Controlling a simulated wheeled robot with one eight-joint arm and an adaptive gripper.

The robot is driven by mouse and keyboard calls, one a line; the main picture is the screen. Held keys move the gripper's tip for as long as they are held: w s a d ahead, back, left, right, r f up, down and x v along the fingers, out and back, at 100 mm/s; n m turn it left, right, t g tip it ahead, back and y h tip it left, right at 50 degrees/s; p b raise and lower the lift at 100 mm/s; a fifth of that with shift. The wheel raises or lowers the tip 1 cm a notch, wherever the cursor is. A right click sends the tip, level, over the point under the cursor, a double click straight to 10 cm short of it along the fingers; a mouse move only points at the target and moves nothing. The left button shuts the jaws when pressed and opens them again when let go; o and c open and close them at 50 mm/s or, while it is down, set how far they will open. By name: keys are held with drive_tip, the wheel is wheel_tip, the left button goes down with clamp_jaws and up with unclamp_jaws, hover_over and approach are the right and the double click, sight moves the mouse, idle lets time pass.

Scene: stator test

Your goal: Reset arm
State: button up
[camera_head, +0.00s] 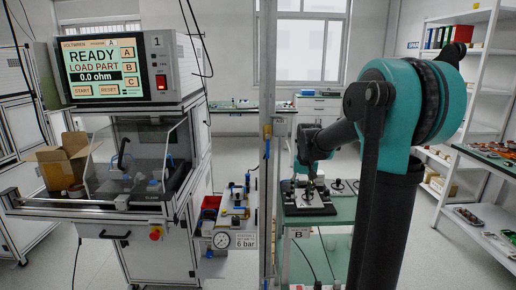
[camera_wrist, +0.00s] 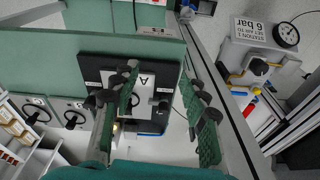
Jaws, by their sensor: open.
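My gripper (camera_wrist: 160,82) is open in the wrist view, with green pads on its two fingers and nothing held between them. Beyond the fingers is a black plate (camera_wrist: 92,66) with a white panel marked A (camera_wrist: 144,82). In the head view my teal and black arm reaches from the right. My gripper (camera_head: 312,176) there is small and dark, over a dark fixture (camera_head: 306,207) on the green-topped table (camera_head: 338,221). I cannot tell whether it touches the fixture.
A tester (camera_head: 118,72) at left reads READY, LOAD PART, 0.0 ohm, above a clear-hooded enclosure (camera_head: 150,160). A metal post (camera_head: 267,130) stands between it and the table. A pressure gauge (camera_head: 221,240) sits low beside the post. White shelves (camera_head: 480,120) stand at right.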

drive_tip(key=s+f, duration=0.4)
drive_tip(key=s, duration=0.4)
drive_tip(key=s+d+f+t, duration=0.1)
drive_tip(key=s+f, duration=0.3)
drive_tip(key=s, duration=0.5)
drive_tip(key=s+d+f+n+t, duration=0.1)
drive_tip(key=s+f, duration=0.3)
drive_tip(key=s, duration=0.5)
drive_tip(key=shift+f, duration=0.35)
